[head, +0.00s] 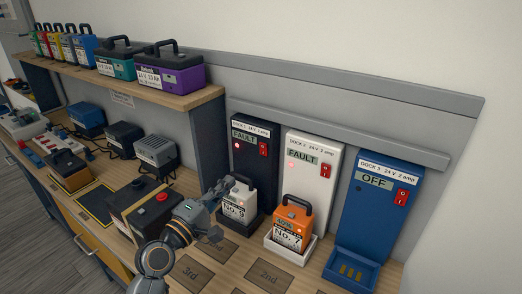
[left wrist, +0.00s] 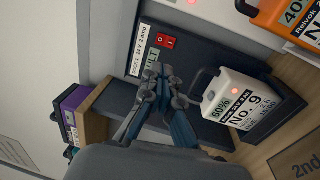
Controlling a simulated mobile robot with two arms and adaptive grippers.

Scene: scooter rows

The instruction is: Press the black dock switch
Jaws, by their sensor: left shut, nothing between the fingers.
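The black dock (head: 247,162) stands at the left of three docks, and its display reads FAULT with a red light lit. Its switch (head: 263,150) is a small red rocker on the upper right of its face. In the left wrist view the black dock (left wrist: 112,45) lies rotated, and the red switch (left wrist: 165,41) is beyond the fingertips. My left gripper (head: 221,189) is shut and empty, in front of the dock and below the switch. In the left wrist view its fingertips (left wrist: 157,73) appear apart from the switch. My right gripper is out of view.
The white No. 9 battery (head: 240,197) sits in the black dock, beside my gripper. The orange No. 7 battery (head: 292,223) sits in the white dock (head: 311,167). The blue dock (head: 378,217) reads OFF and is empty. A shelf (head: 196,97) with batteries is at left.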

